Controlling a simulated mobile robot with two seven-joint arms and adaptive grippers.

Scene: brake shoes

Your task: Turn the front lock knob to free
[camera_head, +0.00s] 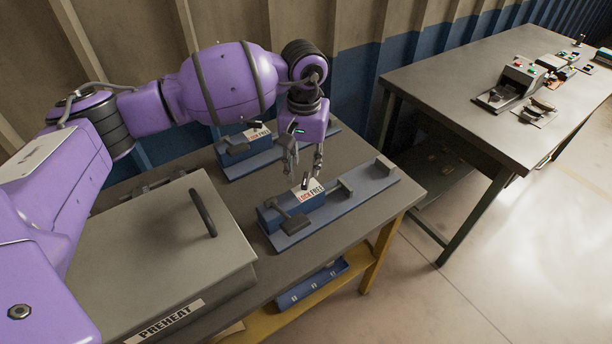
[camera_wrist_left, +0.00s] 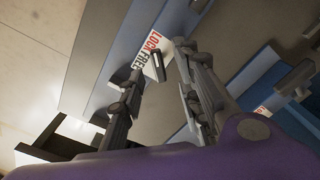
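The front fixture (camera_head: 288,212) is a blue block on a long blue base with a white LOCK/FREE label (camera_head: 314,190). Its small dark lock knob (camera_head: 305,182) stands by the label; I cannot tell for sure which word it points to. In the left wrist view the knob (camera_wrist_left: 159,68) shows between the fingertips, beside the label (camera_wrist_left: 151,48). My left gripper (camera_head: 303,174) points down over the knob, fingers apart on either side of it; contact is not visible. It also shows open in the left wrist view (camera_wrist_left: 160,57). My right gripper is not in view.
A similar rear fixture (camera_head: 236,148) stands behind, close to my left arm. A grey PREHEAT box (camera_head: 160,250) with a handle (camera_head: 203,213) takes up the left of the table. A blue tray (camera_head: 312,284) lies on the yellow lower shelf. Another table (camera_head: 450,100) stands at right.

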